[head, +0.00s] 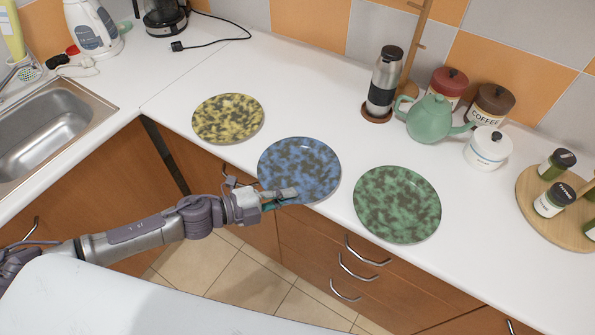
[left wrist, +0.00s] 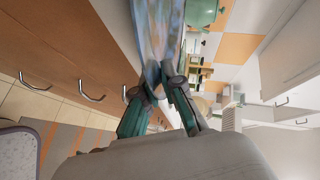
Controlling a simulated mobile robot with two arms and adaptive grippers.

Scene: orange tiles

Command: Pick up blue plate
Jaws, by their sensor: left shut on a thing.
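The blue plate (head: 300,165) with dark mottling lies at the front edge of the white counter in the head view, between a yellow plate and a green plate. My left gripper (head: 283,197) reaches in from the left at the plate's near rim. In the left wrist view its two fingers (left wrist: 164,88) are shut on the rim of the blue plate (left wrist: 158,35), one finger on each face. I cannot tell whether the plate is lifted off the counter. My right gripper is in neither view.
The yellow plate (head: 228,118) is to the left and the green plate (head: 397,204) close to the right. Behind stand a flask (head: 384,82), a green teapot (head: 432,119) and canisters. A wooden board (head: 560,205) with jars is at far right. Drawers with handles (head: 358,270) are below the counter.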

